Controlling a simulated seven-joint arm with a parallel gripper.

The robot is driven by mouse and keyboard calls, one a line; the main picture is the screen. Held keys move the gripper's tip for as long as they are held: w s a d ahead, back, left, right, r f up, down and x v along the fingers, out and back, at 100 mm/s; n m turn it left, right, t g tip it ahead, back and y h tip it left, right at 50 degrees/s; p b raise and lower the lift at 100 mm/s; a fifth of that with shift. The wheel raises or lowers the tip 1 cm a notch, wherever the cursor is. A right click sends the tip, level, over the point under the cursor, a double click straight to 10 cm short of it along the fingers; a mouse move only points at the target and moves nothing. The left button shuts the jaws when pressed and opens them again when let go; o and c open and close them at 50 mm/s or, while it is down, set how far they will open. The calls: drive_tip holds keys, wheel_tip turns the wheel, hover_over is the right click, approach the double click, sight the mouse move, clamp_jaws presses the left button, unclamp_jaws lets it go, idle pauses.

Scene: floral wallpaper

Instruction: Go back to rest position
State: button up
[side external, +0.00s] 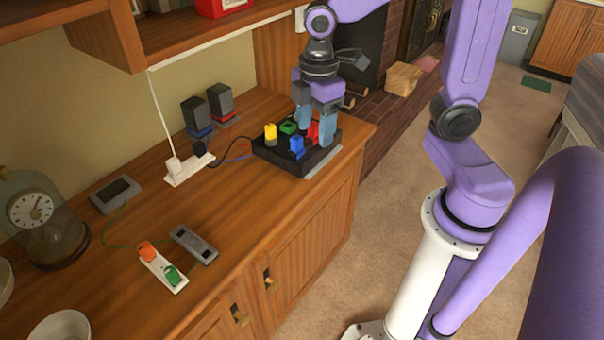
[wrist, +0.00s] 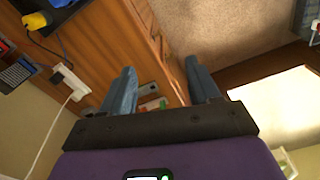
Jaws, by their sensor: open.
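My gripper (side external: 315,135) is above the right part of a black box (side external: 275,155) on the wooden counter, its two blue fingers apart. The box carries yellow (side external: 270,132), green (side external: 288,127), blue (side external: 297,146) and red (side external: 313,133) pieces. The fingers partly hide the red piece, and I cannot tell whether they touch the box. In the wrist view my gripper (wrist: 160,68) is open with nothing held between its fingers. A yellow piece (wrist: 35,20) shows on the dark box at the top left there.
Two dark speakers (side external: 208,108) stand behind a white power strip (side external: 188,168) with a plug and cables. Another strip (side external: 162,270) holds orange and green plugs, beside a grey device (side external: 194,244). A glass-domed clock (side external: 40,215) stands at the left. A shelf (side external: 190,35) overhangs the counter.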

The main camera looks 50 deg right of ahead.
drive_tip(key=s+m, duration=0.2)
drive_tip(key=s, duration=1.3)
drive_tip(key=shift+a+f, duration=0.3)
drive_tip(key=shift+f, duration=0.15)
